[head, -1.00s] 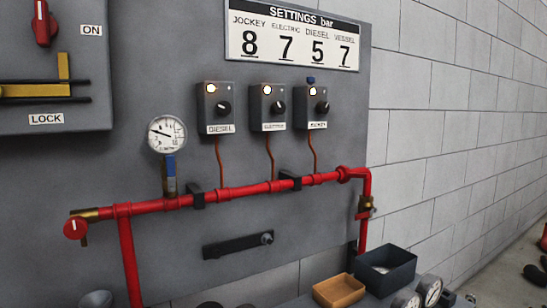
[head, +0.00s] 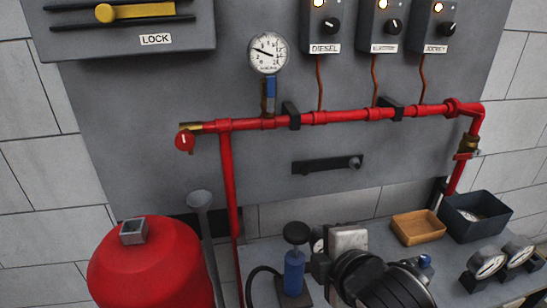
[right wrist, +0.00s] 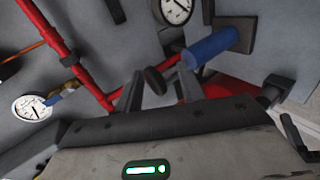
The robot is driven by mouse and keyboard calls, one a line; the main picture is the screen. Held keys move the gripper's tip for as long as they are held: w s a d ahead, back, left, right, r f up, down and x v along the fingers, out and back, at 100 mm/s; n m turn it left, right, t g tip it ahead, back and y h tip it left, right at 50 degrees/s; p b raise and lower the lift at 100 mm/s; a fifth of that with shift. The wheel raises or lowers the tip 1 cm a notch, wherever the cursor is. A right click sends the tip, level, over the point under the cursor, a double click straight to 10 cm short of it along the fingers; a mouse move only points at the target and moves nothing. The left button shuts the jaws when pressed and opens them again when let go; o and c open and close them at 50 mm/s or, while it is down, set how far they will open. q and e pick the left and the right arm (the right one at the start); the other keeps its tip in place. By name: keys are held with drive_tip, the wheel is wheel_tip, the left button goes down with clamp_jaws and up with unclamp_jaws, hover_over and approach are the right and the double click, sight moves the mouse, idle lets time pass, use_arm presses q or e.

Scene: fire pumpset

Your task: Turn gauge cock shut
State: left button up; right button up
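The gauge cock (head: 270,92) hangs below a round white pressure gauge (head: 268,53) on the red pipe (head: 340,116). Its blue handle is upright, in line with the gauge stem. The cock also shows in the right wrist view (right wrist: 58,96), left of my fingers. My right gripper (head: 322,263) is low at the front, below and right of the cock and clear of it. In the right wrist view its fingers (right wrist: 159,77) are apart, with nothing held. A black knob beyond shows between them. My left gripper is out of view.
A blue hand pump (head: 294,271) with a black knob stands near my right gripper. A red tank (head: 145,265) and a grey funnel (head: 200,200) are at left. A wooden tray (head: 418,227) and a dark bin (head: 477,214) sit on the bench.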

drive_tip(key=w+a+r+n+t, duration=0.25)
drive_tip(key=r+n, duration=0.45)
drive_tip(key=r, duration=0.4)
drive_tip(key=n+t, duration=0.4)
drive_tip(key=n, duration=0.8)
approach(271, 86)
drive_tip(key=shift+y, duration=0.4)
drive_tip(key=w+p, duration=0.1)
drive_tip(key=w, duration=0.1)
drive_tip(key=w+p, duration=0.1)
drive_tip(key=w, duration=0.2)
drive_tip(key=w+a+p, duration=0.1)
drive_tip(key=w, duration=0.2)
clamp_jaws()
